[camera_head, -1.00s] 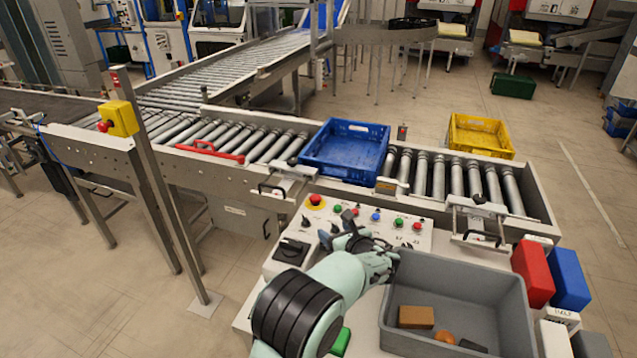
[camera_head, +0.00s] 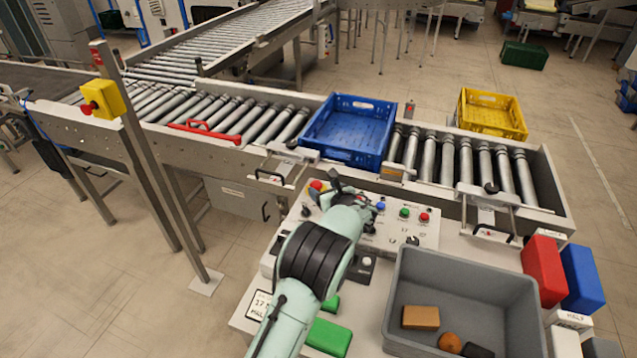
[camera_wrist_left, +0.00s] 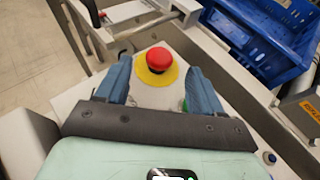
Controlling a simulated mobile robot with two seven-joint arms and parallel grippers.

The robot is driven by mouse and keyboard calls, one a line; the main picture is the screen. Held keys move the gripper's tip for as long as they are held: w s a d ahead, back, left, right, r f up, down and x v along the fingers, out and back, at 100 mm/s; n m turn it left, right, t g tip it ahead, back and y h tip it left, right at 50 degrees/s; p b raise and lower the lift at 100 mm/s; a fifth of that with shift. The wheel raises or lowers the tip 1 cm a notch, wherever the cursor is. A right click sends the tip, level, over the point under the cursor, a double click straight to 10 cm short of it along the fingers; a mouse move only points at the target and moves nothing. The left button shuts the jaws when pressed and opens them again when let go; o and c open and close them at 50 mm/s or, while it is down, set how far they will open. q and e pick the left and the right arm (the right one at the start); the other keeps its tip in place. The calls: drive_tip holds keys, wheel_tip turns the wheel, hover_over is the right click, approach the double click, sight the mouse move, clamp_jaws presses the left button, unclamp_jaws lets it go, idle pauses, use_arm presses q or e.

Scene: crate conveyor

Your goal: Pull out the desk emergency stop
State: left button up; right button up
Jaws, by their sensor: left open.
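The desk emergency stop is a red mushroom button on a yellow ring. In the head view only part of the red button (camera_head: 316,185) shows, at the upper left of the white control panel (camera_head: 427,236). In the left wrist view the emergency stop (camera_wrist_left: 158,60) sits just ahead of my left gripper (camera_wrist_left: 160,78), between the lines of its two blue fingers. The fingers are open and do not touch the button. In the head view my left gripper (camera_head: 338,183) is over the panel's left part and hides some of its controls. My right gripper is not in view.
A blue crate (camera_head: 349,155) sits on the roller conveyor behind the panel. A grey bin (camera_head: 398,310) with small items stands to the right of my left arm. A second red button on a yellow box (camera_head: 108,98) is on a post at the left.

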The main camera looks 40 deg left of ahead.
sight(316, 183)
use_arm(q)
drive_tip(key=p+x, duration=0.1)
drive_tip(key=x, duration=0.4)
drive_tip(key=shift+r, duration=0.1)
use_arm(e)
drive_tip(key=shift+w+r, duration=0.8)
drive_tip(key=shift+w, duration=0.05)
